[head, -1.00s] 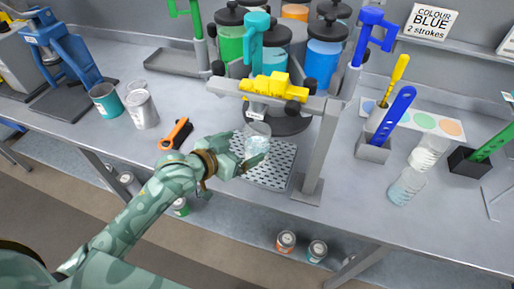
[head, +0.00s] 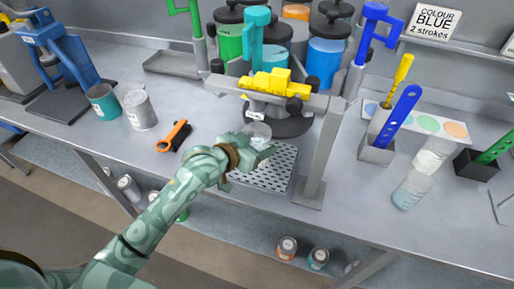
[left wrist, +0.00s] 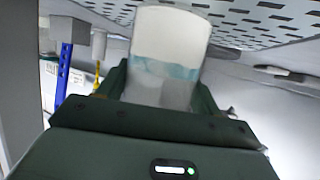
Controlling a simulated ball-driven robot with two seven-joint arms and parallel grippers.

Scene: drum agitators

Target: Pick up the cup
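The clear cup (head: 257,131) is at the perforated drip tray (head: 272,179) under the yellow-handled dispenser. My left gripper (head: 262,156) reaches it from the front left and hides most of its lower part in the head view. In the left wrist view, the picture is upside down, and the cup (left wrist: 168,50) stands between the two green fingers (left wrist: 163,85), which press close on both its sides. The cup looks whitish with a pale teal band. I cannot tell whether its base touches the tray. My right gripper is not in view.
A blue strip in a grey holder (head: 377,150) is beside the dispenser's post (head: 318,155). Several cans are below the bench.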

